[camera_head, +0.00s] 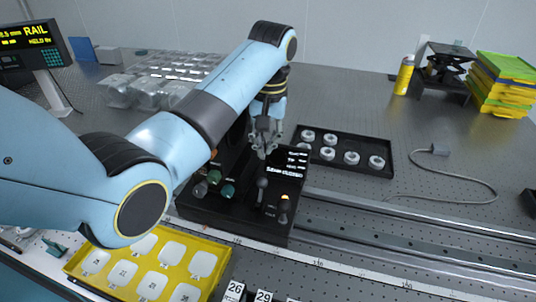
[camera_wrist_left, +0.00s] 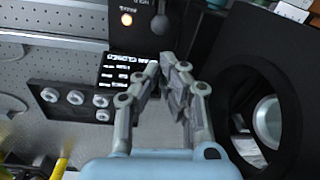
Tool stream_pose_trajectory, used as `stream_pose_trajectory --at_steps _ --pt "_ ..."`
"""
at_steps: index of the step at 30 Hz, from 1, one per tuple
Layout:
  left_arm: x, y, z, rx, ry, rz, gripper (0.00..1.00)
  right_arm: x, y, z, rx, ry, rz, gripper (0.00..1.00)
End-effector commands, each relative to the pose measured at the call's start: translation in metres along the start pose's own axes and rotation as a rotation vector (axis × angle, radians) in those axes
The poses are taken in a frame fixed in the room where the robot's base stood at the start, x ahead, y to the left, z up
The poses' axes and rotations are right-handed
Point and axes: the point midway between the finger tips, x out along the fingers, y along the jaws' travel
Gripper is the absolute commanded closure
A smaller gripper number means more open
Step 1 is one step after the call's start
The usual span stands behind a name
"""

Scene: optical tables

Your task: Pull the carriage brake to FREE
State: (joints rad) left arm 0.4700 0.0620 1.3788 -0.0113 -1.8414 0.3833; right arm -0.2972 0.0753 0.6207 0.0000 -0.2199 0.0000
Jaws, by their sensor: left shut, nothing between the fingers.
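A black control box (camera_head: 232,219) stands on the optical table. On its right part is an upright dark lever with a ball knob (camera_head: 262,183), beside a lit orange lamp (camera_head: 284,198). The small print around it is too blurred to read. My left gripper (camera_head: 266,146) is above and behind the knob, apart from it, with its fingers shut and empty. In the left wrist view the fingers (camera_wrist_left: 172,78) point toward the box, and the knob (camera_wrist_left: 160,24) shows beyond their tips, next to the lamp (camera_wrist_left: 126,19). My right gripper is not in view.
A small lit display (camera_head: 286,163) sits behind the lever. Green knobs (camera_head: 228,191) are to its left. A black tray (camera_head: 345,150) of white rings lies behind, rails (camera_head: 420,250) run right, and a yellow tray (camera_head: 215,262) is in front. A readout (camera_head: 30,45) shows RAIL and HELD.

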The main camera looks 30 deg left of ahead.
Motion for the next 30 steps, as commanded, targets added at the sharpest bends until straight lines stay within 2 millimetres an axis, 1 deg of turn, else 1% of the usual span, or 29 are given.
stream_pose_trajectory --at_steps 1,3,7,13,16,20,24,30 --pt "-0.005 0.003 -0.005 -0.010 -0.010 -0.002 1.00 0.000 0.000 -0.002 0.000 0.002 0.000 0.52" --pt "-0.009 0.005 -0.009 -0.019 -0.018 -0.003 1.00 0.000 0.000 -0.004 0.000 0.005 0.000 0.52" --pt "-0.010 0.006 -0.010 -0.022 -0.021 -0.004 1.00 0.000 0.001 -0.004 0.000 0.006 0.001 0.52" --pt "-0.009 0.005 -0.010 -0.022 -0.019 -0.004 1.00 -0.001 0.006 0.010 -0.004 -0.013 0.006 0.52" --pt "-0.005 0.005 -0.010 -0.021 -0.020 -0.004 1.00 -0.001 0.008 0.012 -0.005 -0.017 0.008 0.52" --pt "0.010 0.005 -0.009 -0.021 -0.021 -0.005 1.00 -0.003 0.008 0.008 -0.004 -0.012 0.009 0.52" --pt "0.037 0.005 -0.009 -0.021 -0.022 -0.005 1.00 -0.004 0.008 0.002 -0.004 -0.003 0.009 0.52" --pt "0.071 0.005 -0.008 -0.021 -0.020 -0.005 1.00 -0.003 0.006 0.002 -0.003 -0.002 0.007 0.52"
